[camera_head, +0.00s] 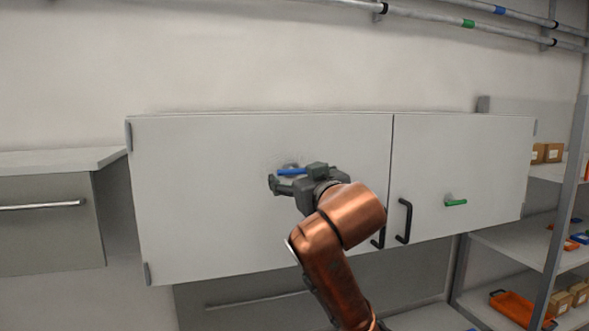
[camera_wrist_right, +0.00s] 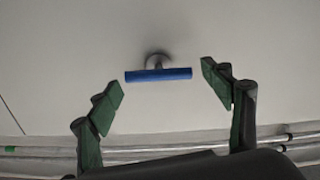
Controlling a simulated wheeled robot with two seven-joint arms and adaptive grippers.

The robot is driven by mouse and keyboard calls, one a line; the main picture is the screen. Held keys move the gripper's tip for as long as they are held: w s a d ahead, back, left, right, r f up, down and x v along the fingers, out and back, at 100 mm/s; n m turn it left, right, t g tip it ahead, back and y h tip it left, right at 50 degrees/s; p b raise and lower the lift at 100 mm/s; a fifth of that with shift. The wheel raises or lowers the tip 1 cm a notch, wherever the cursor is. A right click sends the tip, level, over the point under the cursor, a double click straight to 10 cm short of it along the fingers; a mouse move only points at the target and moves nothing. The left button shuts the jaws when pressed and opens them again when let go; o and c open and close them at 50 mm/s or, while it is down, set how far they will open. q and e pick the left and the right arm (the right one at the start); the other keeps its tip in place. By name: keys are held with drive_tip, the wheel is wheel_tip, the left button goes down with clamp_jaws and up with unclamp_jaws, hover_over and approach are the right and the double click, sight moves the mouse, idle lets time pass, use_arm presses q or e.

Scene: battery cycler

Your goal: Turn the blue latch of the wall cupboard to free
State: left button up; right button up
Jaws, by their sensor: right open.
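The wall cupboard (camera_head: 200,230) is grey with two closed doors. The blue latch (camera_head: 291,172) is a bar lying about level on the left door; it also shows in the right wrist view (camera_wrist_right: 158,75) on a round grey mount. My right gripper (camera_head: 298,180) is at the left door, in front of the latch and partly covering it. In the right wrist view its green-padded fingers (camera_wrist_right: 163,88) are spread apart, one to each side of the bar, with gaps at both ends. It holds nothing. My left gripper is not in view.
A green latch (camera_head: 455,202) is on the right door. Black handles (camera_head: 404,221) stand near the door seam, one partly behind my right arm. A shelf rack (camera_head: 566,190) with boxes is at right, a drawer unit (camera_head: 50,225) at left.

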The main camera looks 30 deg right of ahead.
sight(294, 173)
drive_tip(key=x, duration=0.2)
drive_tip(key=shift+w+f, duration=0.1)
drive_tip(key=shift+w, duration=0.15)
drive_tip(key=shift+w+d, duration=0.1)
drive_tip(key=shift+w, duration=0.1)
drive_tip(key=shift+c, duration=1.3)
drive_tip(key=c, duration=1.3)
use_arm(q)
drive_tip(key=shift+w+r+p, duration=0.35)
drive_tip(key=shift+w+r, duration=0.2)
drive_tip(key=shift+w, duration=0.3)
use_arm(e)
drive_tip(key=shift+o, duration=0.2)
